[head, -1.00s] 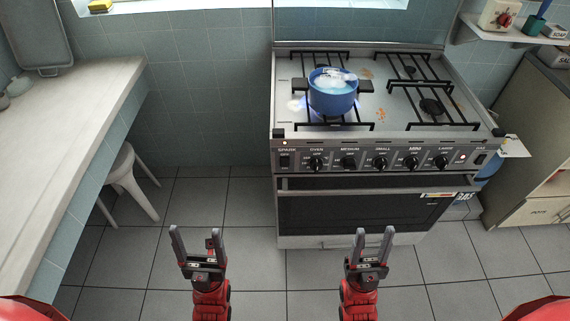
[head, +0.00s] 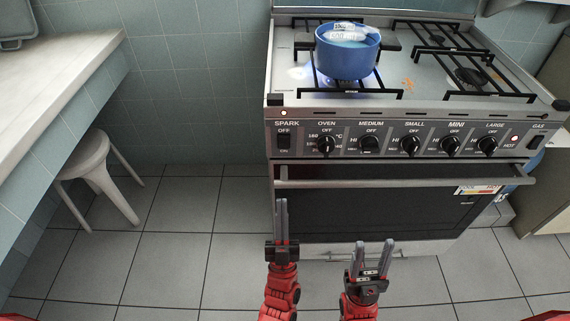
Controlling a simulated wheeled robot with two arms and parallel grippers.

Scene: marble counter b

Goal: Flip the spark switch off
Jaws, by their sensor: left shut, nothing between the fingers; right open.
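The spark switch (head: 284,138) is a small dark rocker at the left end of the stove's front panel, under the label SPARK with OFF marked just above it. A small light (head: 284,113) above it glows. My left gripper (head: 281,202) is shut and empty, pointing up in the picture, below the switch and apart from it, in front of the oven's left edge. My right gripper (head: 374,246) is open and empty, lower and to the right, in front of the oven's lower part.
The stove panel has several knobs, the oven knob (head: 326,146) nearest the switch. The oven handle (head: 405,176) juts out below. A blue pot (head: 347,58) stands over a blue flame. A white stool (head: 97,178) and counter (head: 62,82) are at left; floor between is clear.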

